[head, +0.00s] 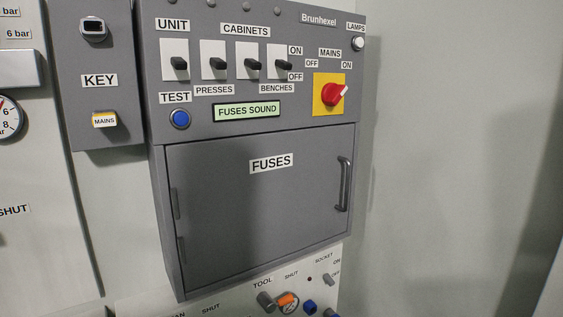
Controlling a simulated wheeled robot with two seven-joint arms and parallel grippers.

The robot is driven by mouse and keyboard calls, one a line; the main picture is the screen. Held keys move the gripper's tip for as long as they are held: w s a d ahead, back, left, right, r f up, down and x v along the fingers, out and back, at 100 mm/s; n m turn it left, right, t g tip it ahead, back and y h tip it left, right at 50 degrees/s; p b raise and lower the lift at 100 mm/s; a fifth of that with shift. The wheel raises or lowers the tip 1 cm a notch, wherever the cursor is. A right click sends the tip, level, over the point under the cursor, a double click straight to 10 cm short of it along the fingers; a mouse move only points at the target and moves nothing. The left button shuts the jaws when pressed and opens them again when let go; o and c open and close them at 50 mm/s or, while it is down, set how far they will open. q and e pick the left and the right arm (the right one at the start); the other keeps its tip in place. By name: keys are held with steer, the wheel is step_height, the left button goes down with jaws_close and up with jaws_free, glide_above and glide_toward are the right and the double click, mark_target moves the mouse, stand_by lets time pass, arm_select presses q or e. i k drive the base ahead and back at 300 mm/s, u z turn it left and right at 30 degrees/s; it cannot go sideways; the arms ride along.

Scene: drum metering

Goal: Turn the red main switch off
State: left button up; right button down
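The red main switch (333,94) is a rotary knob on a yellow plate (319,105) at the upper right of the grey Brunhexel cabinet. Its white-marked tip points up and right, toward the ON label under MAINS (346,65). The OFF label (312,63) is above the plate's left side. Neither of my grippers is in the head view, and nothing touches the switch.
Several black toggles (216,65) sit left of the switch, above a blue TEST button (180,118) and a FUSES SOUND display (246,111). The closed FUSES door (260,215) has a protruding handle (344,184). A KEY box (98,60) hangs left. Bare wall lies right.

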mark_target(332, 94)
steer(key=u, duration=0.55)
steer(key=k, duration=1.25)
steer(key=z, duration=0.55)
steer(key=i, duration=1.55)
steer(key=u, duration=0.35)
